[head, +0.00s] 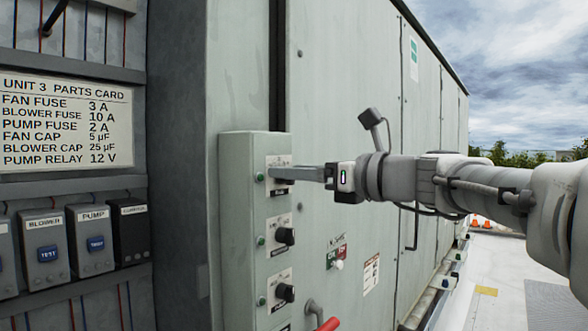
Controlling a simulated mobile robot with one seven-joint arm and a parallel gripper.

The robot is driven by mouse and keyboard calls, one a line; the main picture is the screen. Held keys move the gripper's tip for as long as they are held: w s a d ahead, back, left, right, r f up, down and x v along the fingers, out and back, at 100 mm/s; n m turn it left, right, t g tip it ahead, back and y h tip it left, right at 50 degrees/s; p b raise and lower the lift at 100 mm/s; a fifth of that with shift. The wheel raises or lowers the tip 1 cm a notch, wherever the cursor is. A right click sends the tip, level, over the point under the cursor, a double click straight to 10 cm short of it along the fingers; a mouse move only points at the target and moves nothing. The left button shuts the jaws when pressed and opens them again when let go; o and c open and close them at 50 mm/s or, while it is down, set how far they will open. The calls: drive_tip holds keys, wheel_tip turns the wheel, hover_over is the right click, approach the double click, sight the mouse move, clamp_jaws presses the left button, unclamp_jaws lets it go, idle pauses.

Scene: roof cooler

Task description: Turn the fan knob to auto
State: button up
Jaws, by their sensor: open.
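A grey-green control box (240,230) on the cabinet side carries a column of white label plates with black knobs and small green lamps. My gripper (274,173) reaches in from the right, with its fingers in front of the top plate (280,160). The fingers hide any knob there, and I cannot tell whether they touch it. The middle knob (285,236) and the lower knob (284,292) show clearly below. The plates' lettering is too small to read, so I cannot tell which knob is the fan knob or its setting. My gripper is open.
A parts card (66,122) hangs in the open bay at left, above modules marked BLOWER (44,252) and PUMP (90,240). A red handle (328,325) sticks out at the bottom. A red and green switch plate (337,254) is to the right.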

clamp_jaws()
idle(0.4)
drive_tip(key=shift+n+b, duration=0.3)
drive_tip(key=shift+b, duration=0.05)
drive_tip(key=n+b, duration=0.4)
drive_tip(key=n, duration=0.1)
drive_tip(key=n+b, duration=0.2)
drive_tip(key=n, duration=0.1)
drive_tip(key=shift+s+a+f, duration=0.2)
drive_tip(key=shift+a, duration=0.05)
drive_tip(key=shift+n+b, duration=0.35)
drive_tip(key=shift+n, duration=0.15)
drive_tip(key=shift+r, duration=0.1)
unclamp_jaws()
